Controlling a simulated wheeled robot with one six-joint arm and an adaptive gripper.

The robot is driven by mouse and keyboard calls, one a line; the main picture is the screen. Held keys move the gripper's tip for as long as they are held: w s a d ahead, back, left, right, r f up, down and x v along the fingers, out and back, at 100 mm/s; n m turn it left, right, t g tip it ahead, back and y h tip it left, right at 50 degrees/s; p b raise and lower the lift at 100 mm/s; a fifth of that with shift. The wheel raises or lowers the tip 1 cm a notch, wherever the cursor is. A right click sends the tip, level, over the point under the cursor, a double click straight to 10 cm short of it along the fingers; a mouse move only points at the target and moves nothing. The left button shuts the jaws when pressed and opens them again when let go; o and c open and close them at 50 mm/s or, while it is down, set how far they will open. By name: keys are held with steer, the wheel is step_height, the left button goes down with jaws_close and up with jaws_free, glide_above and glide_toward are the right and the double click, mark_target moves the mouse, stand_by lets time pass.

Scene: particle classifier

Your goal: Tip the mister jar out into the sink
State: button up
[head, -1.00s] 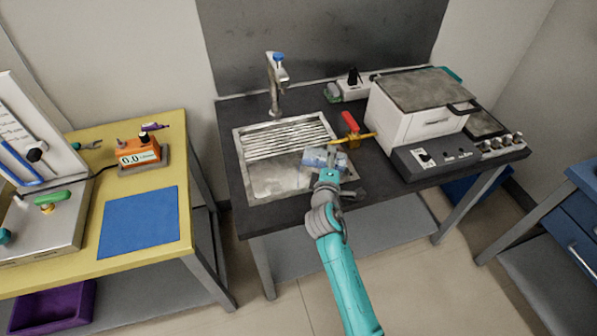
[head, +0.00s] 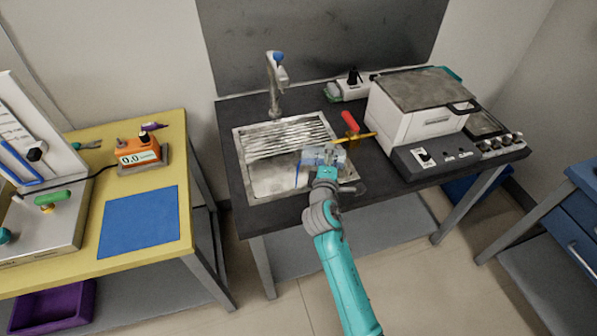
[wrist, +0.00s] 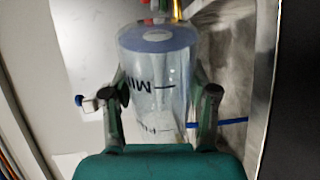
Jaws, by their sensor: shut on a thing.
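My gripper (wrist: 160,112) is shut on the mister jar (wrist: 158,70), a clear jar with dark markings and a pale blue-grey round end. In the head view the jar (head: 322,156) is over the right part of the metal sink (head: 262,185), and its long axis looks tilted. A thin blue strip (head: 297,173) shows at its left side. My gripper in the head view (head: 325,168) partly hides the jar. I cannot tell whether anything is inside the jar.
A faucet with a blue top (head: 277,75) stands behind the sink. A red-handled yellow valve (head: 351,125) is close to the right of the jar. A white box machine (head: 420,105) stands farther right. A yellow table (head: 150,215) is on the left.

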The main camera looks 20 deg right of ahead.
mark_target(323, 152)
steer(key=shift+w+a+r+n+h+p, duration=0.3)
steer(key=shift+r+n, duration=0.35)
steer(key=shift+n, duration=0.3)
steer(key=shift+w+a+r+n+h+p, duration=0.15)
steer(key=shift+a+r+n, duration=0.25)
steer(key=shift+r+n, duration=0.4)
stand_by(1.6)
steer(key=shift+w+a+r+n+g+h, duration=0.2)
steer(key=shift+a+r+n, duration=0.3)
steer(key=shift+n, duration=0.55)
steer(key=shift+w+a+r+n+g+h, duration=0.1)
steer(key=shift+w+a+r+n+h, duration=0.15)
steer(key=shift+a+n, duration=0.55)
stand_by(1.7)
steer(key=shift+s+d, duration=0.1)
steer(key=shift+d, duration=0.15)
stand_by(0.6)
steer(key=d+m, duration=0.1)
steer(key=s+d+f+m, duration=0.1)
steer(key=shift+f+m+y, duration=0.25)
steer(key=shift+m+y, duration=0.15)
steer(key=shift+f+m, duration=0.2)
steer(key=shift+m, duration=0.2)
